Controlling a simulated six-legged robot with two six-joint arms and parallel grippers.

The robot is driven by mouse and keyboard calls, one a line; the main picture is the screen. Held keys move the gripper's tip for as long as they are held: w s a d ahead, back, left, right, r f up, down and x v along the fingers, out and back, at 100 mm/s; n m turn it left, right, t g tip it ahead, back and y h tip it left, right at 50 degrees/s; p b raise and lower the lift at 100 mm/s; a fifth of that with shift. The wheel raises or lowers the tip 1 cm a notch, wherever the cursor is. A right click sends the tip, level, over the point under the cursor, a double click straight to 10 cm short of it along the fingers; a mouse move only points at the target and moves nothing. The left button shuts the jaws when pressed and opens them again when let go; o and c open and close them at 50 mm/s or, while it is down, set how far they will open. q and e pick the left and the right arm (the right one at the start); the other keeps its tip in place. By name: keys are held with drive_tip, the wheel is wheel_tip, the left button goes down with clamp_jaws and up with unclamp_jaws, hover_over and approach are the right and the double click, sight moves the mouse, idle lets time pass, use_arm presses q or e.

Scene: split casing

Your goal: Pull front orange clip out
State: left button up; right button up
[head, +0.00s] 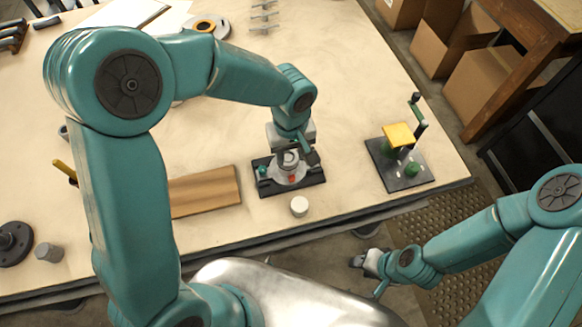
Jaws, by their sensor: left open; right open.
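The casing (286,173) is a grey-white round body on a dark base plate (315,179) near the middle of the table's front. A small orange clip (292,179) shows on its front side. My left gripper (301,157) is open and points down right over the casing. It hides much of the casing's top and back, and I cannot tell whether it touches it. No other clip can be made out. My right gripper (364,263) is open and empty, low in front of the table's front edge, well away from the casing.
A white cylinder (299,206) stands just in front of the base plate. A wooden board (205,191) lies to its left. A fixture with a yellow block (398,135) and a green crank stands at right. The table between plate and fixture is clear.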

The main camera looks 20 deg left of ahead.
sight(292, 175)
use_arm(q)
wheel_tip(292, 175, down, 8)
drive_tip(key=shift+f+p, duration=0.2)
drive_tip(key=shift+p, duration=0.15)
drive_tip(key=shift+w+d+f, duration=0.1)
drive_tip(key=shift+d+f, duration=0.1)
drive_tip(key=shift+f, duration=0.4)
drive_tip(key=shift+a, duration=0.1)
clamp_jaws()
